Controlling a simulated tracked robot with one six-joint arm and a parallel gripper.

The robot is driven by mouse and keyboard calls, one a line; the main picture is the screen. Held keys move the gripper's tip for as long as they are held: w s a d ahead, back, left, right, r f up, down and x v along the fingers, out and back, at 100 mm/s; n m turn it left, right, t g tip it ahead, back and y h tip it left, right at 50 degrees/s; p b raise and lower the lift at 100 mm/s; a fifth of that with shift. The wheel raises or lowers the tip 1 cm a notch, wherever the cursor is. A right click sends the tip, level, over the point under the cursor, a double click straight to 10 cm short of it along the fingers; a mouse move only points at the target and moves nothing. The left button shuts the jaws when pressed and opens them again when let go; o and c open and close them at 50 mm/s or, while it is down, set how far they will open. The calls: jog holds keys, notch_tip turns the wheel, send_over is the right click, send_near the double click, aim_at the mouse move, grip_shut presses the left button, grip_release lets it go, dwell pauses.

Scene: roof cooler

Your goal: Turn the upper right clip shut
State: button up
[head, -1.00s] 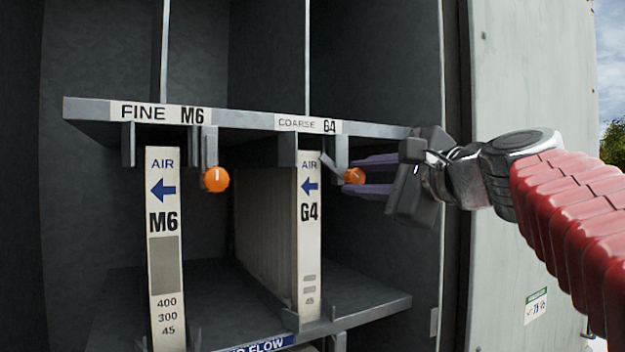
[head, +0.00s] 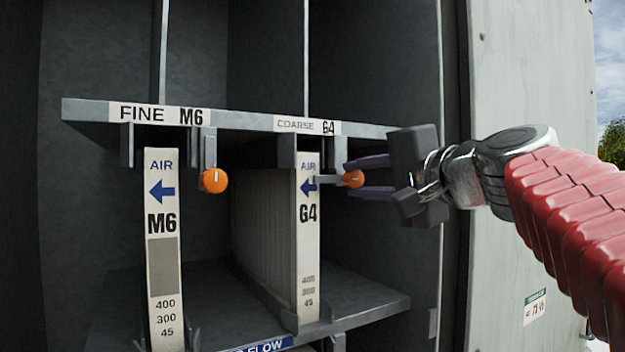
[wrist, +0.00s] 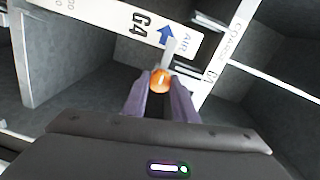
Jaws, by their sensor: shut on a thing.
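The upper right clip has an orange knob (head: 353,179) and a grey metal arm (head: 329,179), under the rail by the COARSE G4 label. The arm lies about level and points left across the face of the G4 filter (head: 308,235). My gripper (head: 368,178) comes from the right, its purple fingers shut on the orange knob. In the wrist view the knob (wrist: 160,80) sits between the two fingertips, with the clip's arm (wrist: 168,52) reaching beyond it over the white filter edge.
The shelf rail (head: 250,120) runs just above my gripper. The cabinet's side wall (head: 530,80) is at right.

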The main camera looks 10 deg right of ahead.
jog(key=shift+f, duration=0.2)
jog(key=o, duration=0.8)
jog(key=shift+o, duration=1.2)
jog(key=shift+r, duration=0.1)
